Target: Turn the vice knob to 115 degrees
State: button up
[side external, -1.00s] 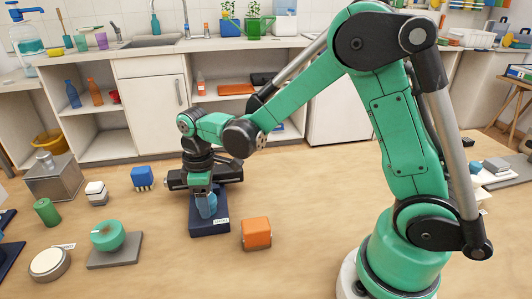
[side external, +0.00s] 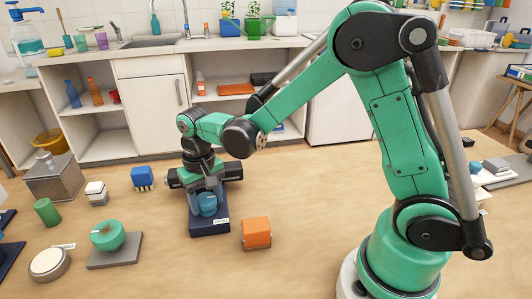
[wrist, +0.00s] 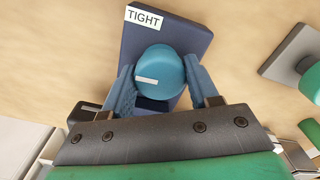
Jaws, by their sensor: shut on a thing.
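A round blue knob (side external: 207,205) sits on a dark blue base plate (side external: 209,228) on the table, below my wrist in the side view. In the wrist view the knob (wrist: 161,68) has a short white mark on its top, toward the lower left. A white label reading TIGHT (wrist: 146,17) lies on the plate's upper left corner there. My gripper (wrist: 160,66) is shut on the knob, with one blue finger on its left and one on its right. The lower part of the plate is hidden behind my gripper in the wrist view.
An orange block (side external: 256,232) stands close to the right of the plate. A green knob on a grey plate (side external: 118,256) and a white round thing (side external: 49,264) stand to the left. A blue block (side external: 142,178) is behind. Bare table lies in front.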

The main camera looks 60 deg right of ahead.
aim_at(206, 198)
jog(key=m, duration=0.5)
dwell(0.5)
jog(key=o, duration=1)
jog(key=shift+r, duration=2.85)
